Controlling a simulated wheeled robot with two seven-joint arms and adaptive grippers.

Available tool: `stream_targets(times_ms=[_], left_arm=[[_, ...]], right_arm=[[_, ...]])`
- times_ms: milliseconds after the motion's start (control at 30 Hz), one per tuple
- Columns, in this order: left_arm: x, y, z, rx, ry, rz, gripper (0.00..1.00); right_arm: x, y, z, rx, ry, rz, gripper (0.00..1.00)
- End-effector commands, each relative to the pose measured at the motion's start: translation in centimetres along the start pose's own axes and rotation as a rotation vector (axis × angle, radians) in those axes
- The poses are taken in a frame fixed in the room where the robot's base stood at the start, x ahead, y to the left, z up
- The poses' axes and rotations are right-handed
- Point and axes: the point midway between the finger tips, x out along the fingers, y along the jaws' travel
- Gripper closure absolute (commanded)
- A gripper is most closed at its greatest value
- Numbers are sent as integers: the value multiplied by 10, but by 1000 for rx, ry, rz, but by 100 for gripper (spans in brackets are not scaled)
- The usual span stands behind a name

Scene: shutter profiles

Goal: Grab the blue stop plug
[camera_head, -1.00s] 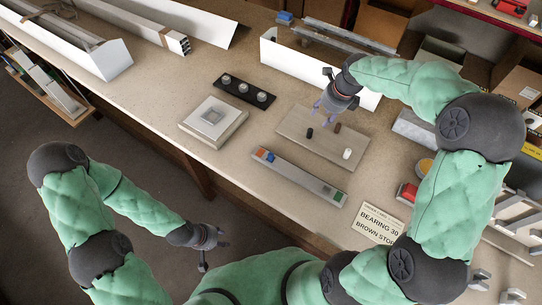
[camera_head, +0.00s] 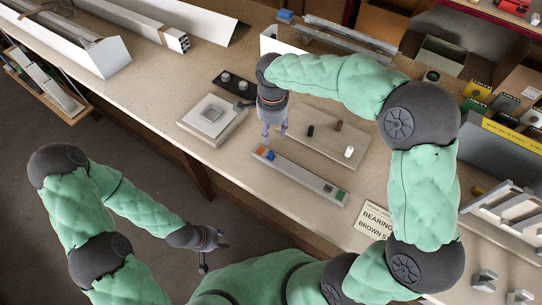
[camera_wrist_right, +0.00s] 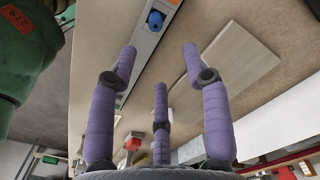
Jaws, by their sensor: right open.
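The blue stop plug (camera_head: 270,156) sits in the left end of a narrow grey tray (camera_head: 305,179), beside an orange piece (camera_head: 261,151). In the right wrist view the blue plug (camera_wrist_right: 155,19) shows at the top, beyond the fingertips. My right gripper (camera_head: 273,132) is open and empty, above and just behind the tray's left end. Its three purple fingers are spread in the right wrist view (camera_wrist_right: 160,70). My left gripper (camera_head: 214,250) is open and empty, low in front of the bench.
Right of the tray's back, a flat board (camera_head: 325,130) holds a black plug (camera_head: 310,130), a brown plug (camera_head: 338,125) and a white plug (camera_head: 349,152). A square pale block (camera_head: 212,116) and a black holder (camera_head: 235,84) stand to the left. A label card (camera_head: 374,218) lies in front.

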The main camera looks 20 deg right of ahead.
Motion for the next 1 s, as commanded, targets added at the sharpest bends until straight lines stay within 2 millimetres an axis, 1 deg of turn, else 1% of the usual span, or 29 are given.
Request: stream_targets(times_ms=[167,333,567,767,900,1000], left_arm=[[5,-2,0,0,0,0,60],[10,-4,0,0,0,0,60],[13,-5,0,0,0,0,60],[21,-8,-1,0,0,0,60],[25,-9,-1,0,0,0,60],[25,-9,-1,0,0,0,60]], right_arm=[[21,1,0,-2,1,4,51],[47,1,0,1,0,4,51],[60,1,1,2,-1,1,51],[87,5,6,1,0,3,51],[104,4,6,3,-1,3,51],[107,4,6,3,-1,1,51]])
